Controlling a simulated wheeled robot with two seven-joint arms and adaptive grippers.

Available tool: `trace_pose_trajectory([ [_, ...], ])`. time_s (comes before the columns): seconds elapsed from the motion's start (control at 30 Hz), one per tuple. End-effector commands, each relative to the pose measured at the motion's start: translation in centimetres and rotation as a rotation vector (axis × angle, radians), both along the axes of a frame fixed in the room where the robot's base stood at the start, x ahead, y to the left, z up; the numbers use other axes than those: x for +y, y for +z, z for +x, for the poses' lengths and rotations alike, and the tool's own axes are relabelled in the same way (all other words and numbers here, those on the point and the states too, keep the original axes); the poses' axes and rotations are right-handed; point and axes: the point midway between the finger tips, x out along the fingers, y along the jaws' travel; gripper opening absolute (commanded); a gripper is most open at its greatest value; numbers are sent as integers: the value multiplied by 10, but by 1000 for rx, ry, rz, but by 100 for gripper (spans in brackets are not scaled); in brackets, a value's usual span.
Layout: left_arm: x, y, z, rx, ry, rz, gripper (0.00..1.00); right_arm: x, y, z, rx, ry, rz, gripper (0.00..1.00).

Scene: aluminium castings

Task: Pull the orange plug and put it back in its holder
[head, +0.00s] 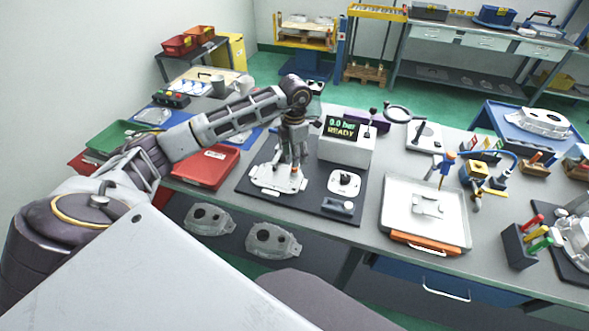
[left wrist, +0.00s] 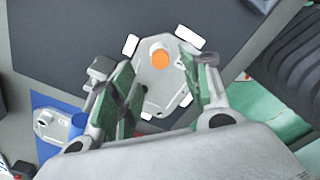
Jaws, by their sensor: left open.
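The orange plug (left wrist: 161,59) shows in the left wrist view as a round orange end at a pale boss on a light metal casting (left wrist: 158,88). The casting lies on a dark mat; in the head view it (head: 270,180) is partly covered by my left gripper (head: 291,165). My left gripper is open above the casting, and in the left wrist view its green-padded fingers (left wrist: 156,60) stand either side of the plug, with visible gaps. A black block (head: 517,250) holding red, yellow and green handles stands at the right; I cannot tell if it is the plug's holder. My right gripper is out of view.
A white display box (head: 346,152) reading "0.0 bar READY" stands right of the casting. A red tray (head: 205,166) is at the left, and a white tray (head: 393,213) at the right.

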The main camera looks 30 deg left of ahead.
Motion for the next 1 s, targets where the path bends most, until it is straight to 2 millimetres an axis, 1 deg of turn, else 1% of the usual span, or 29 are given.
trace_pose_trajectory([
  [0.37, 0, -3, 0, 1, 0, 0, 48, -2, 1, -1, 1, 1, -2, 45],
  [0.57, 0, -18, -1, 3, 1, -1, 48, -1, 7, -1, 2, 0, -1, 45],
  [0.8, 0, -43, -1, 1, 1, 0, 48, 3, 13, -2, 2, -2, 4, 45],
  [0.9, 0, -49, -1, 1, 1, 1, 48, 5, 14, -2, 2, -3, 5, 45],
  [1.0, 0, -52, -1, 0, 1, 1, 48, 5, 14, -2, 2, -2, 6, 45],
])
